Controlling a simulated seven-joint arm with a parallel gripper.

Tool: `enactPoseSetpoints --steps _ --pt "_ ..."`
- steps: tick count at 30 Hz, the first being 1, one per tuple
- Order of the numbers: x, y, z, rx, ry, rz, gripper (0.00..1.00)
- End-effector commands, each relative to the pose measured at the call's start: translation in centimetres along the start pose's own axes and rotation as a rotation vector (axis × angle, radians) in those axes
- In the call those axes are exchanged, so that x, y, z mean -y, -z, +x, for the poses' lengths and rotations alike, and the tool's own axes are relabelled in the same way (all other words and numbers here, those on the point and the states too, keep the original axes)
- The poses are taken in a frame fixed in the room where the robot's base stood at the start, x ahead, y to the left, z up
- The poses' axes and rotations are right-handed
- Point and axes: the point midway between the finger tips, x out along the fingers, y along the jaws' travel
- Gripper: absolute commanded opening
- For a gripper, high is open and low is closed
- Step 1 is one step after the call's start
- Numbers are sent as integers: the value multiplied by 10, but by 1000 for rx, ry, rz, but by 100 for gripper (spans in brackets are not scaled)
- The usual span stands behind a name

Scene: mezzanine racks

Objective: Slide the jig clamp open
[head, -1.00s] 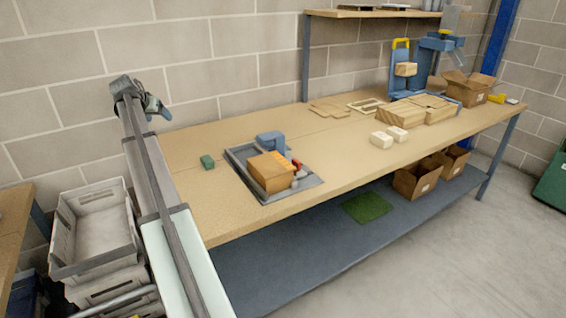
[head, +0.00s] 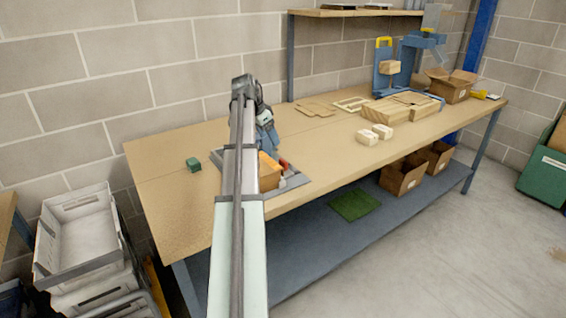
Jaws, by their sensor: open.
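The jig is a grey tray (head: 294,182) on the near left part of the workbench. An orange-brown wooden block (head: 269,173) sits in it, with a blue clamp part (head: 270,148) behind and a small red part (head: 284,164) to the right. My arm crosses in front and hides the jig's left side. My gripper (head: 265,119) is open, seen small, and appears in line with the blue part. I cannot tell whether they touch.
A small green block (head: 194,164) lies left of the jig on the workbench (head: 170,205). Two pale blocks (head: 375,134), wooden boards (head: 395,110) and a cardboard box (head: 450,86) stand farther right. Grey crates (head: 75,235) are at lower left.

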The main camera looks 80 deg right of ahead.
Motion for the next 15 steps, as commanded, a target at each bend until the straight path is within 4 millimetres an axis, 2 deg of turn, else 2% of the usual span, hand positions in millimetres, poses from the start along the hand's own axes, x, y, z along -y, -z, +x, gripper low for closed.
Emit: enactPoseSetpoints --steps 3,8,15 --pt "-8 4 5 8 -10 20 74" --pt "-9 5 17 9 -12 23 74" --pt "-9 4 57 10 -12 21 74"
